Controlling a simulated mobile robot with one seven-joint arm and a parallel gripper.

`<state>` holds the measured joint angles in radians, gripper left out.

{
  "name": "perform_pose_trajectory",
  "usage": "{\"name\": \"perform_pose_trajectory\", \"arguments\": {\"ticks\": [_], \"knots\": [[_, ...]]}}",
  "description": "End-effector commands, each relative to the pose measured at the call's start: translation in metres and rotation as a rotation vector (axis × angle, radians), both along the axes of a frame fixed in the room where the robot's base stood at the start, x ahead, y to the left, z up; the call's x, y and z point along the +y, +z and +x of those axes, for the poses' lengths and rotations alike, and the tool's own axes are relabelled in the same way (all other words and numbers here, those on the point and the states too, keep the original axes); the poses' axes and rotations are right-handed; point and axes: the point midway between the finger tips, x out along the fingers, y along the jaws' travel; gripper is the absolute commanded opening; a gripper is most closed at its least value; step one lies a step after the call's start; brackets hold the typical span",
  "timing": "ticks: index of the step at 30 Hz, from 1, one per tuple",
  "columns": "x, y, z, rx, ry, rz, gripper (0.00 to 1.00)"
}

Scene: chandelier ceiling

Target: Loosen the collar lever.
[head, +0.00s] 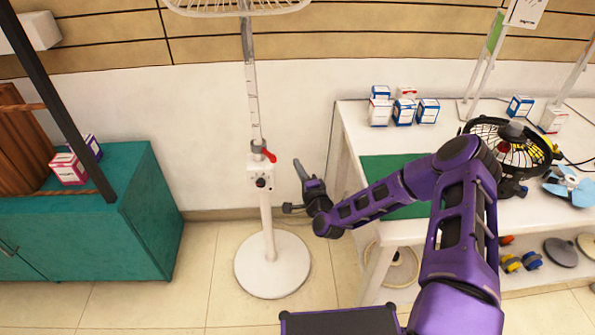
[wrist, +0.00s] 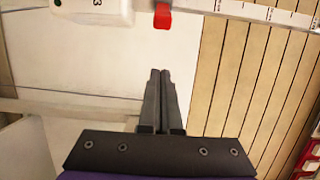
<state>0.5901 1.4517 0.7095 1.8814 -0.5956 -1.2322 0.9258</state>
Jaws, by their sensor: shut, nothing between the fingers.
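The red collar lever (head: 269,156) sits on the pole of a white stand fan, just above a white control box (head: 260,178) with a dark knob. It slants down to the right from a dark collar (head: 257,146). In the wrist view the lever (wrist: 162,16) shows at the top edge, ahead of my fingertips and apart from them.
The fan pole (head: 253,95) carries scale marks and rises to a fan cage at the top. Its round white base (head: 272,265) stands on the floor. A white table (head: 345,135) with boxes and fans stands at right, a teal cabinet (head: 150,215) at left.

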Motion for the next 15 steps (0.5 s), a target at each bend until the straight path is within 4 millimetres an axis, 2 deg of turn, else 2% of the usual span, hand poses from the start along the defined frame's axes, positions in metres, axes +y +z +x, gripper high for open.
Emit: {"name": "perform_pose_trajectory", "arguments": {"ticks": [3, 9, 12, 15], "knots": [[0.008, -0.001, 0.027, -0.002, 0.000, 0.000, 0.00], [0.020, -0.001, 0.063, -0.001, 0.000, 0.001, 0.00], [0.035, 0.000, 0.049, 0.003, 0.004, 0.002, 0.00], [0.043, 0.000, 0.043, 0.003, 0.002, 0.002, 0.00]]}}
